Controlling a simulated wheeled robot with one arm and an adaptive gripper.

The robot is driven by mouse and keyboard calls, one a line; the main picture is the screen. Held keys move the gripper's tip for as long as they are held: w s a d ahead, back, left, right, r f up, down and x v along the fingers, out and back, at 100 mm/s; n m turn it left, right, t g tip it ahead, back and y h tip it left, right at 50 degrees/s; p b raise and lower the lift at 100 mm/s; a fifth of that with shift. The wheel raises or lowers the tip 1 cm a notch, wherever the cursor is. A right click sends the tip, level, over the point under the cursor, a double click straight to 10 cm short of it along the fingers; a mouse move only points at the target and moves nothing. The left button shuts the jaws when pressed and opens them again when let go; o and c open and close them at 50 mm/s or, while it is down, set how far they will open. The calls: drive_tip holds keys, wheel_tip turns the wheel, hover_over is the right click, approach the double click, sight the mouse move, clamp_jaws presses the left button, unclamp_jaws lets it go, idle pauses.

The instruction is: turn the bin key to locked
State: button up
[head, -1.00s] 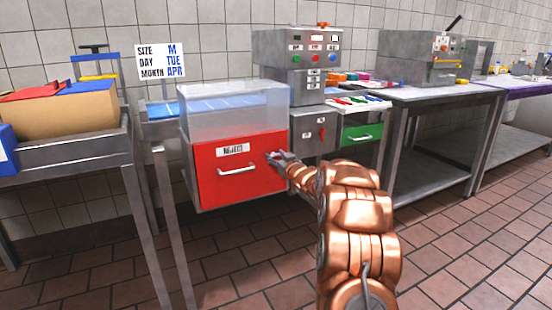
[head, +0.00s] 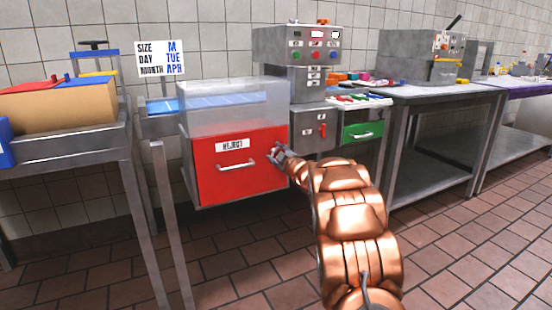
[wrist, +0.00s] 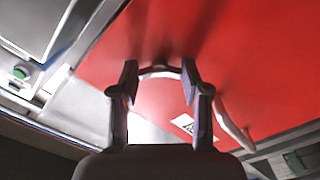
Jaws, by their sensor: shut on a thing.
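The red reject bin (head: 215,185) has a white REJECT label and a white bar handle (head: 236,166); its front is closed. My gripper (head: 279,155) is at the upper right of the bin's front, right of the label. In the wrist view my gripper (wrist: 160,80) has its fingers apart against the red front (wrist: 260,60), with a small pale curved piece between the tips. This is where the bin key is held; the key is mostly hidden by the fingers, and its turn angle cannot be read. The handle also shows in the wrist view (wrist: 232,122).
A clear cover (head: 235,105) sits above the bin. A grey box with a red switch (head: 322,131) and a green drawer (head: 362,133) stand close to the right of my gripper. A table with a cardboard box (head: 60,108) is at the left. The tiled floor in front is free.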

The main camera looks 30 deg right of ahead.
drive_tip(key=shift+f+n+b, duration=0.1)
drive_tip(key=shift+n+b, duration=2.3)
drive_tip(key=shift+n, duration=1.5)
drive_tip(key=o, duration=1.1)
drive_tip(key=shift+o, duration=0.2)
drive_tip(key=s+a, duration=0.1)
drive_tip(key=s, duration=1.1)
